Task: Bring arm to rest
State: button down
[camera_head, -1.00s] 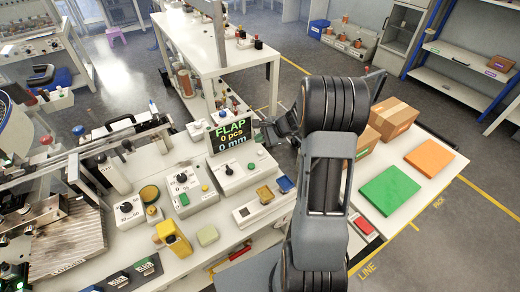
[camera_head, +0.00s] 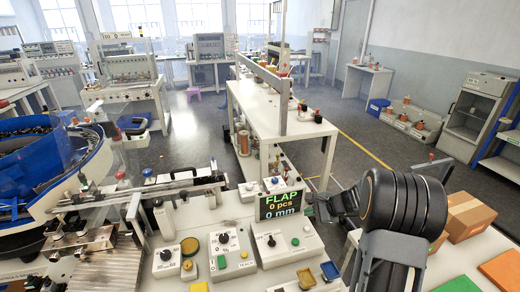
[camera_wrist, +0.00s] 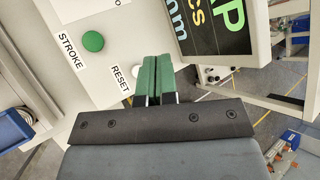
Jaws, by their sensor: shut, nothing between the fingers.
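My arm stands folded at the right of the head view, with my gripper (camera_head: 312,206) pointing left, close to the right side of the FLAP display (camera_head: 281,204). In the wrist view the two green-padded fingers of my gripper (camera_wrist: 155,75) are pressed together with nothing between them. Behind them is a panel with a green STROKE button (camera_wrist: 93,41) and a pale RESET button, partly hidden by the fingers. The display's corner (camera_wrist: 215,30) also shows at the upper right. The fingers look apart from the panel, though the exact gap is unclear.
A blue bowl feeder (camera_head: 45,165) stands at the left. Control boxes (camera_head: 232,250) line the bench's front. A cardboard box (camera_head: 468,217), a green block (camera_head: 458,285) and an orange block (camera_head: 503,268) lie right of my arm. A white table (camera_head: 270,115) stands behind.

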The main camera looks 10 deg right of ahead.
jog(key=shift+s+f+n, duration=0.15)
jog(key=shift+s+n, duration=0.05)
jog(key=shift+n, duration=0.1)
jog(key=s+n+g, duration=0.1)
jog(key=s+f, duration=0.1)
jog(key=s, duration=0.1)
jog(key=s+a+n+g, duration=0.1)
jog(key=shift+s+f+n+g+h, duration=0.25)
jog(key=shift+s+n+g+h, duration=0.05)
jog(key=s+n, duration=0.1)
jog(key=s+a+r+n+g, duration=0.1)
jog(key=shift+s+h, duration=0.3)
jog(key=shift+s, duration=0.05)
jog(key=s+a+r+n+h, duration=0.2)
jog(key=s+a+r+n, duration=0.2)
jog(key=s+r+n, duration=0.2)
jog(key=s+a+r+n+t+h, duration=0.1)
jog(key=s+a+r+n+h, duration=0.2)
jog(key=s+r+n, duration=0.3)
jog(key=shift+s+a+r+h, duration=0.3)
jog(key=shift+s+a+r, duration=0.4)
jog(key=shift+s+a, duration=0.15)
